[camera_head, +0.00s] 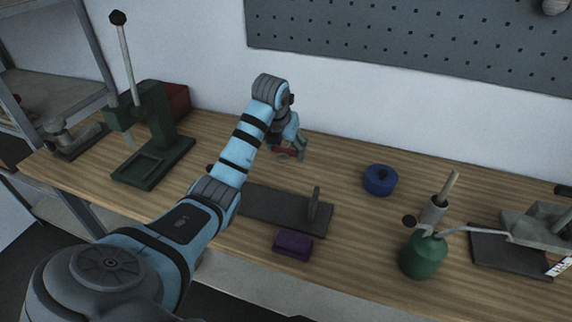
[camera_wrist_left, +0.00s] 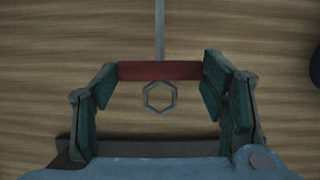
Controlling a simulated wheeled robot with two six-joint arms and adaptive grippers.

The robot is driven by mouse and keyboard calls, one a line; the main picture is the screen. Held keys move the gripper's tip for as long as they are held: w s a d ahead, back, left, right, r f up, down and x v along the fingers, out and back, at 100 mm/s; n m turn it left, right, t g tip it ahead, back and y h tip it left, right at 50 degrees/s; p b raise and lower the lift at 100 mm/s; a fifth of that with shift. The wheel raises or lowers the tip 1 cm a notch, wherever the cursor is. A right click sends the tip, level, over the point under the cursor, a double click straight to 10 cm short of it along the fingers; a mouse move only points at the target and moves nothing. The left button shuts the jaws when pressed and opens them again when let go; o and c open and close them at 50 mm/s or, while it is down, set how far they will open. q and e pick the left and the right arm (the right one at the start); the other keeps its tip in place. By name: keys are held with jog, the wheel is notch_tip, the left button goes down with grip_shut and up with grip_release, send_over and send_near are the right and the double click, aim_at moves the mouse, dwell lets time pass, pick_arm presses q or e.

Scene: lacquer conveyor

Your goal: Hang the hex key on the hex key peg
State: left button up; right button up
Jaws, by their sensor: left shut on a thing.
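The hex key shows in the left wrist view as a red cross handle (camera_wrist_left: 160,70) with a straight grey shaft (camera_wrist_left: 160,30) and a grey hexagonal ring (camera_wrist_left: 159,97). In the head view its red part (camera_head: 287,152) is small and partly hidden at the fingers. My left gripper (camera_head: 292,149) is low over the back of the wooden bench, shut on the handle, with a green-padded finger at each end in the left wrist view (camera_wrist_left: 158,80). I cannot make out a hex key peg. My right gripper is not in view.
A grey pegboard (camera_head: 420,35) hangs on the wall behind the bench. A dark plate (camera_head: 265,207) with an upright piece, a purple block (camera_head: 292,245), a blue round container (camera_head: 380,180), a green can (camera_head: 423,257) and a green press (camera_head: 155,135) stand on the bench.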

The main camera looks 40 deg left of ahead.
aim_at(287, 165)
pick_arm(q)
notch_tip(287, 165, down, 4)
jog(key=shift+s+r+p, duration=0.1)
jog(key=shift+s+p, duration=0.05)
jog(key=shift+p, duration=0.15)
jog(key=shift+f, duration=0.3)
jog(key=o, duration=1.2)
